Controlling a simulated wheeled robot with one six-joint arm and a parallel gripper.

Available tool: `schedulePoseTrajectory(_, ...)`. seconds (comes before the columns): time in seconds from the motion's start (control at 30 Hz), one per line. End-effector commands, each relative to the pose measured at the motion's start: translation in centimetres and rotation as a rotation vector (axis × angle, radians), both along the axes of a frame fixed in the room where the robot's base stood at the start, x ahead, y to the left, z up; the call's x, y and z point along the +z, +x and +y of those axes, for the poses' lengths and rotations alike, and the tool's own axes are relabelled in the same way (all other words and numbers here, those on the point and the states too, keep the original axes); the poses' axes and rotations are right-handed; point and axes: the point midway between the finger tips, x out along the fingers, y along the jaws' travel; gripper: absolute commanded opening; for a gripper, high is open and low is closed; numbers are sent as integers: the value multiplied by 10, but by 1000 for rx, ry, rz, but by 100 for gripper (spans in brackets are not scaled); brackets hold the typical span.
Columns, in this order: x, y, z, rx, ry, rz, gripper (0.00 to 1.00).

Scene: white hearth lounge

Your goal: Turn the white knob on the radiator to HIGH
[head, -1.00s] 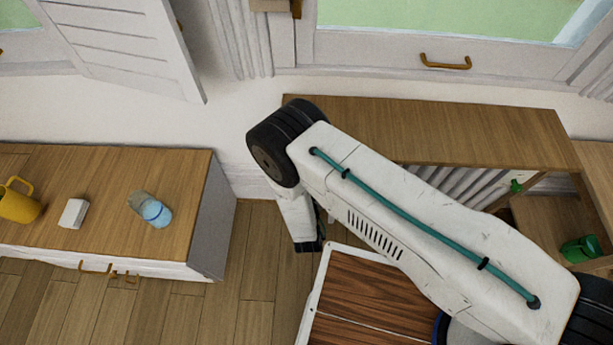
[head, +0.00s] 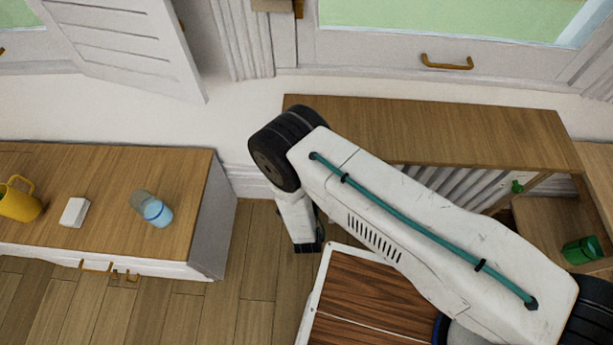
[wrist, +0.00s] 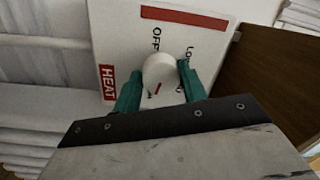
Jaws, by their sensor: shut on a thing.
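The white knob (wrist: 159,72) is in the middle of the wrist view, on a white dial plate (wrist: 125,35) with a red HEAT label, OFF, and a partly covered word starting LO. A red mark on the knob's face points down in the picture, slightly left. Lettering below the knob is mostly hidden, so I cannot read HIGH. My gripper (wrist: 160,88) has its green fingers closed on either side of the knob. In the head view my arm hides the knob and fingers; white radiator fins (head: 456,184) show under the wooden shelf.
A wooden shelf (head: 440,130) runs above the radiator. A brown wooden panel (wrist: 265,70) stands close right of the dial. A green cup (head: 581,250) is at right.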

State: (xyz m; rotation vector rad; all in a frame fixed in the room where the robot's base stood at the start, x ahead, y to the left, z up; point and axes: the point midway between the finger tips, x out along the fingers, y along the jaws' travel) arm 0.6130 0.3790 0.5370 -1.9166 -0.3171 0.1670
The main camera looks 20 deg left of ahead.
Motion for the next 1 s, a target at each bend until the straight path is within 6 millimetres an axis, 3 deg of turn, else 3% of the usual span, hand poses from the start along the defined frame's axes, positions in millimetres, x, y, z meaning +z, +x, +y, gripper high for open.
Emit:
schedulePoseTrajectory(0.63, -1, 0, -1, -1, 50, 15, 19)
schedulePoseTrajectory(0.67, -1, 0, -1, -1, 50, 15, 44)
schedulePoseTrajectory(0.73, -1, 0, -1, -1, 50, 15, 64)
schedulePoseTrajectory(1.0, 0, -1, 0, -1, 51, 14, 64)
